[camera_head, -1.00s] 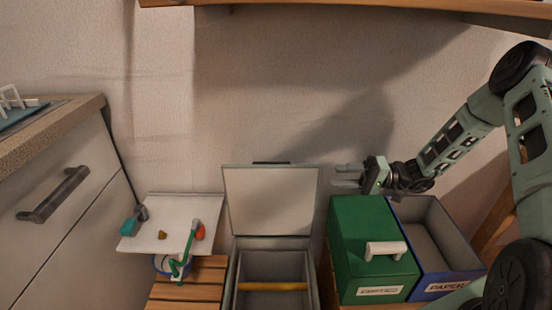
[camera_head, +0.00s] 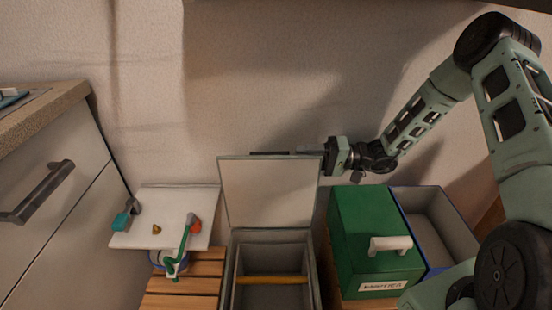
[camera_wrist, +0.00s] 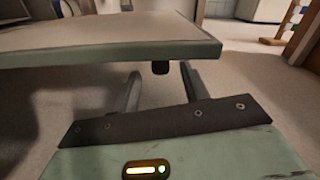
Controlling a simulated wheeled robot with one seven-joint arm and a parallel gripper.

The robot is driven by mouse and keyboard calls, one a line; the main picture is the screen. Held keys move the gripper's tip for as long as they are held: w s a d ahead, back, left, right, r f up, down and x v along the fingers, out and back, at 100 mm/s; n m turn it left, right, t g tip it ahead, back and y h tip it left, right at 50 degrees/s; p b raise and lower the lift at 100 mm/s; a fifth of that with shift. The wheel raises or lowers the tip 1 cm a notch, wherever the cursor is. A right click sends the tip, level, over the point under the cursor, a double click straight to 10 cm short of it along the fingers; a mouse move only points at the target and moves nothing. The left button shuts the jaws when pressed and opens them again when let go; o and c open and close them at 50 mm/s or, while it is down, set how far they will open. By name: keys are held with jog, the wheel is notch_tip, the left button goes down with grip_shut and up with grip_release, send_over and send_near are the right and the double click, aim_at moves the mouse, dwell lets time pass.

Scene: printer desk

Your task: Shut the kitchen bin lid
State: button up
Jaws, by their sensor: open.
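The kitchen bin (camera_head: 312,275) stands on the floor against the wall, with a yellow-orange bar across its open inside. Its pale lid (camera_head: 268,190) stands raised, nearly upright, at the back. My gripper (camera_head: 306,153) is open and empty at the lid's top right corner, its fingers pointing left along the top edge, partly hidden behind it. In the wrist view the lid (camera_wrist: 110,42) crosses just beyond the two spread fingers (camera_wrist: 160,85), with a small dark tab at its edge. I cannot tell whether the fingers touch the lid.
A green lidded box (camera_head: 360,230) and an open blue-edged bin (camera_head: 437,228) stand to the right. To the left, a white board (camera_head: 168,200) with small items lies by a wooden slatted surface (camera_head: 190,286). A cabinet (camera_head: 50,200) fills the far left.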

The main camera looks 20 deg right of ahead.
aim_at(276, 158)
jog(key=x, duration=0.7)
jog(key=shift+w+a, duration=0.1)
jog(key=shift+a, duration=0.25)
jog(key=shift+f, duration=0.1)
grip_shut()
